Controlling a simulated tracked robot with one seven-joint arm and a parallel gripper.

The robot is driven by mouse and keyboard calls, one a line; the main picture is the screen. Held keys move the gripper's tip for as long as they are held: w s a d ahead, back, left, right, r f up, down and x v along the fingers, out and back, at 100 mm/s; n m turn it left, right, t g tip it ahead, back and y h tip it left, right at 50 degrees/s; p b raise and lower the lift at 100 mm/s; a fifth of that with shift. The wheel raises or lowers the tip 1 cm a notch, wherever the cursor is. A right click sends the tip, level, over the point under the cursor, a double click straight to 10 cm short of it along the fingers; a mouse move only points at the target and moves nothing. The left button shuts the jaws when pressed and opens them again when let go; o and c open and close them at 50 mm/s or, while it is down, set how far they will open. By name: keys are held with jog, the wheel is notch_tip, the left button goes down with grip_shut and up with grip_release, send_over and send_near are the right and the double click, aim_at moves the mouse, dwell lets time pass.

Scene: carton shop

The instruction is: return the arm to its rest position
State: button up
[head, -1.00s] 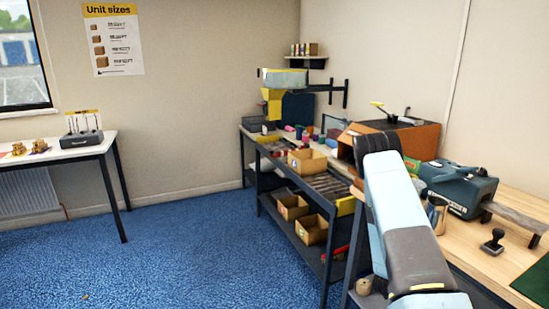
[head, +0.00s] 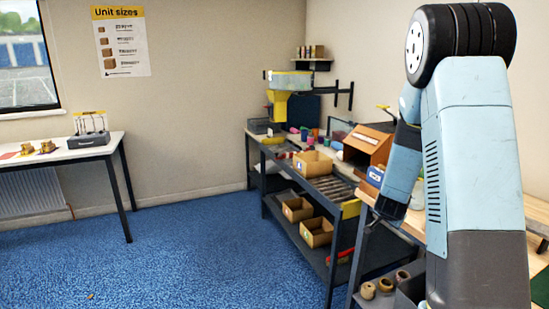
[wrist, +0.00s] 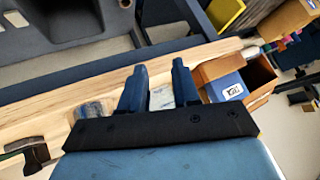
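My arm rises at the right of the head view, folded at a black-ringed joint, with its forearm hanging down towards the benches. My gripper (head: 372,222) is small and dark at the forearm's lower end there. In the wrist view my gripper (wrist: 159,78) shows two blue fingers standing apart with no object held between them. A pale patch shows between and beside the fingers, on or near the wooden bench top (wrist: 60,110); I cannot tell what it is.
An orange-brown carton (head: 367,144) stands on the bench, with a blue labelled item (wrist: 228,88) at it. A hammer-like tool (wrist: 30,155) lies at the wrist view's left. A dark shelf bench (head: 335,185) holds open boxes. Blue floor (head: 180,255) is clear at left.

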jog(key=s+a+r+n+y, duration=0.2)
jog(key=s+a+r+n, duration=0.1)
jog(key=s+a+r, duration=0.5)
jog(key=s+a+r+n+y, duration=0.2)
jog(key=s+a+r, duration=0.25)
jog(key=r, duration=0.65)
jog(key=s+a+r+n+g, duration=0.1)
jog(key=s+r+n, duration=0.1)
jog(key=s, duration=0.9)
jog(key=s+a+r+n+g, duration=0.1)
jog(key=s+r+n, duration=0.2)
jog(key=s, duration=0.9)
jog(key=shift+a+r, duration=0.35)
jog(key=shift+r, duration=0.6)
